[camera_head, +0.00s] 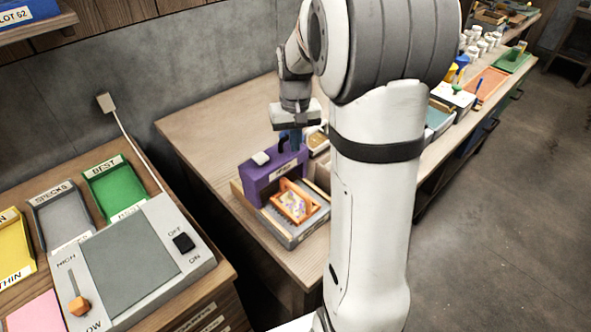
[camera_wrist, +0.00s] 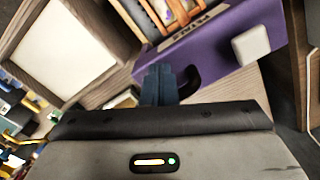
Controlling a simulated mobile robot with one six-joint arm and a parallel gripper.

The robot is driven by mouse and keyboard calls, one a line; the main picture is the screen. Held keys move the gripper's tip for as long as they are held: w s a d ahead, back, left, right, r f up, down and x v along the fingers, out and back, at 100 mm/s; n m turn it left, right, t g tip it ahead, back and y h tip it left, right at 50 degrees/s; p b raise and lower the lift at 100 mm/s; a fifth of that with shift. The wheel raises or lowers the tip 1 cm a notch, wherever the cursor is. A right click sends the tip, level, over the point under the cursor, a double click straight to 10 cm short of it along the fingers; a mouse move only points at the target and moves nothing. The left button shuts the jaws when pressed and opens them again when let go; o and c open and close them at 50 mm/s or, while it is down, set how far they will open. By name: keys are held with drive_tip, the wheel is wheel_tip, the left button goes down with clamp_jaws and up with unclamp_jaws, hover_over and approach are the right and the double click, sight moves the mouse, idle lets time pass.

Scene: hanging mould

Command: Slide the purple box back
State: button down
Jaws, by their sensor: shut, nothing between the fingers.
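The purple box (camera_head: 256,178) stands upright at the back of a grey and wooden tray on the wooden table. It has a white block (camera_head: 260,158) on it and a dark curved handle. In the wrist view the purple box (camera_wrist: 220,35) fills the upper right, with part of a label showing. My gripper (camera_head: 296,139) is above the back of the purple box, pointing down. In the wrist view its blue fingers (camera_wrist: 160,85) are together, beside the dark handle (camera_wrist: 188,80). Nothing shows between them. I cannot tell whether they touch the box.
An orange frame (camera_head: 294,203) lies in the tray (camera_head: 290,238) in front of the box. A control panel (camera_head: 130,260) and coloured trays stand on the left bench. My arm hides part of the table. Bare tabletop (camera_head: 195,125) shows behind and left of the box.

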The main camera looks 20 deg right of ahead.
drive_tip(key=shift+w+a+r+p, duration=0.2)
drive_tip(key=shift+w+a+p, duration=0.15)
drive_tip(key=shift+w, duration=0.5)
drive_tip(key=shift+w+a+r+p, duration=0.15)
drive_tip(key=shift+w+a+p, duration=0.25)
drive_tip(key=shift+w, duration=0.5)
drive_tip(key=shift+w+a+r+p, duration=0.2)
drive_tip(key=shift+w+p, duration=0.25)
drive_tip(key=shift+w, duration=0.4)
wheel_tip(320, 180, up, 8)
drive_tip(key=p, duration=0.5)
drive_tip(key=shift+p, duration=0.3)
drive_tip(key=s+a+r+t, duration=0.1)
drive_tip(key=s+a, duration=0.1)
drive_tip(key=s, duration=0.6)
drive_tip(key=s+a+r+n+t, duration=0.1)
drive_tip(key=s+a+r, duration=0.1)
drive_tip(key=s, duration=0.7)
drive_tip(key=s+a+r+n+t, duration=0.1)
drive_tip(key=s+a+r, duration=0.1)
drive_tip(key=s, duration=0.7)
drive_tip(key=shift+a, duration=0.6)
drive_tip(key=shift+w+r, duration=0.1)
